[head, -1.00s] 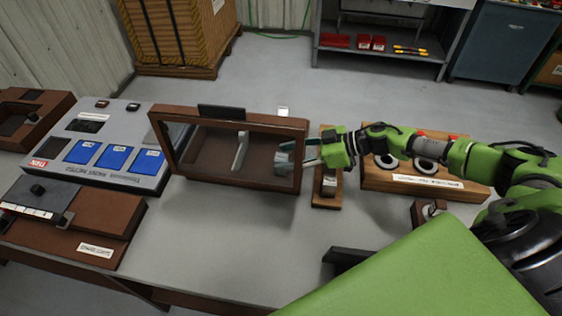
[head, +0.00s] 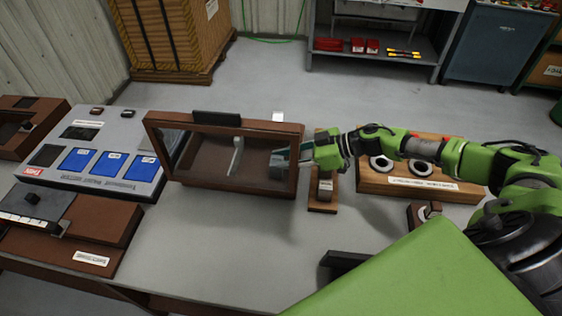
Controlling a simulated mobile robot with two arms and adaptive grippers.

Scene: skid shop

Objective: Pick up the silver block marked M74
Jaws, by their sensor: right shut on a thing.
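A silver-grey block (head: 278,171) is inside the right end of a brown wooden case (head: 235,186) with a framed opening. My right gripper (head: 284,159) reaches in from the right at the case's right end, its teal-edged fingers shut on the block. The fingertips are partly hidden by the case frame and small in view, and no M74 marking can be read. My left gripper is not in view.
A thin pale upright piece (head: 236,156) stands inside the case. A grey panel with blue squares (head: 95,158) is to the left. A small wooden stand (head: 322,197) and a wooden board with round rings (head: 440,189) are to the right. The front middle of the table (head: 230,235) is clear.

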